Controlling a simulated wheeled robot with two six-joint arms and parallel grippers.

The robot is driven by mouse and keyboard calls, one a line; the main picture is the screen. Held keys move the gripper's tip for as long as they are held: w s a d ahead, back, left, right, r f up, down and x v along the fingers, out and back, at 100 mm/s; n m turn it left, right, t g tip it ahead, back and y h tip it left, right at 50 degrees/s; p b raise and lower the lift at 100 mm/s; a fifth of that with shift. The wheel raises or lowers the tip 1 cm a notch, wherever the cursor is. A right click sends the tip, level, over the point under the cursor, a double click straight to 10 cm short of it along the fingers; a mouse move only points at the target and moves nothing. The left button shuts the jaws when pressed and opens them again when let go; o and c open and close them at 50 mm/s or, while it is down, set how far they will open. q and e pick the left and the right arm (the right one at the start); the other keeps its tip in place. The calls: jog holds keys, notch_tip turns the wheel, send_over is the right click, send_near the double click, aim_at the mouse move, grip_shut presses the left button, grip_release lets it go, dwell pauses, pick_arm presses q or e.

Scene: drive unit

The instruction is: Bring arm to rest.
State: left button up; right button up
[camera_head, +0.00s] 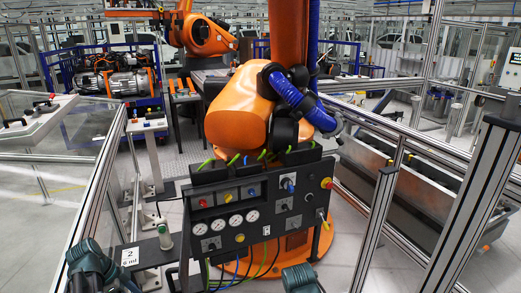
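Dark teal parts of my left arm show at the bottom left edge in the head view. A small dark teal part of my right arm shows at the bottom edge, right of centre. No fingers of either gripper can be made out; the bottom edge cuts off the rest of both arms. A black control panel (251,229) with gauges, knobs and coloured buttons stands in front of me, beyond both visible arm parts. I see nothing held.
A large orange robot arm (240,105) stands behind the panel. Metal-framed clear guards (85,195) rise at left and a metal post (378,215) at right. A small stand with a pale cylinder (165,236) is left of the panel. A white table (38,122) is farther left.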

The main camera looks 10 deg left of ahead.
pick_arm(q)
jog(key=s+d+n+y, duration=0.1)
jog(key=d+n, duration=0.1)
jog(key=d, duration=1)
jog(key=s+d+f+n+g+y, duration=0.1)
jog(key=d+n+y, duration=0.1)
jog(key=d, duration=1)
jog(key=s+d+n+g+y, duration=0.1)
jog(key=s+d+n+y, duration=0.1)
jog(key=d, duration=1)
jog(key=shift+d+f+n, duration=0.2)
jog(key=shift+f+n, duration=0.1)
jog(key=shift+n, duration=0.6)
